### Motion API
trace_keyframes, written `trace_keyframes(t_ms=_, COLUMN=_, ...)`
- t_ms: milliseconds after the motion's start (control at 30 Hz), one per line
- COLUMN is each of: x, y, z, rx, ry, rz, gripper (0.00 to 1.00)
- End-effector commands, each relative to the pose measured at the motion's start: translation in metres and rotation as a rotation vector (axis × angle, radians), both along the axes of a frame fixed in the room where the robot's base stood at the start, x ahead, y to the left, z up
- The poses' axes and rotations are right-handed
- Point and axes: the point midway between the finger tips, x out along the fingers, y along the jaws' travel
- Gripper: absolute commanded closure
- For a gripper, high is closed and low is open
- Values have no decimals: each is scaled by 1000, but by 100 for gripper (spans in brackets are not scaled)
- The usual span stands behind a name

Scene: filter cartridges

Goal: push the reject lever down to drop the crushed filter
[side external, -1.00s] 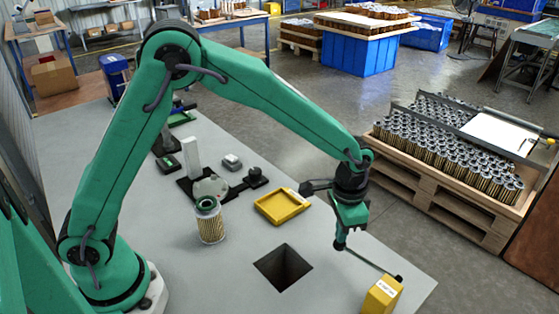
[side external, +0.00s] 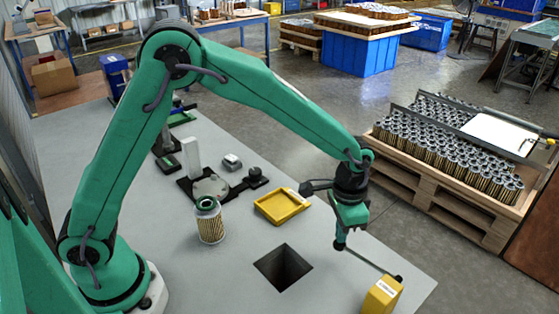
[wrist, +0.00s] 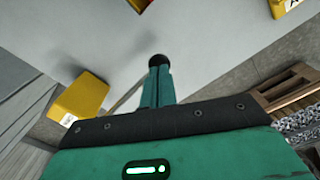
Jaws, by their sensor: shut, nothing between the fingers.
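The reject lever is a thin dark rod (side external: 372,262) fixed at a yellow labelled box (side external: 381,296) near the table's front right edge. Its black knob (wrist: 158,60) shows right at the tips of my gripper (wrist: 160,88) in the wrist view, seemingly in contact. In the side view my gripper (side external: 341,236) points down at the knob end of the rod, with its fingers shut and empty. A filter cartridge (side external: 210,225) with a green ring on top stands upright at left. I cannot tell whether it is crushed. A round grey plate (side external: 210,187) lies flat behind it.
A dark square hole (side external: 266,269) opens in the grey table, left of my gripper. A shallow yellow tray (side external: 269,212) sits behind it. A black fixture with a white post (side external: 191,158) stands at left. A pallet of cartridges (side external: 470,228) is off the table.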

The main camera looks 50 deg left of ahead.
Motion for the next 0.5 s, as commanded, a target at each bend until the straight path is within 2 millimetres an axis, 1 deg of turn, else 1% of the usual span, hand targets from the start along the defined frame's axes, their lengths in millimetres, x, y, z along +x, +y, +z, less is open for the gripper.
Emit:
trace_keyframes(t_ms=233, x=-1, y=0, z=1, rx=1, ry=3, rz=-1, gripper=100)
trace_keyframes(t_ms=500, x=0, y=0, z=15, rx=1, ry=2, rz=-1, gripper=100)
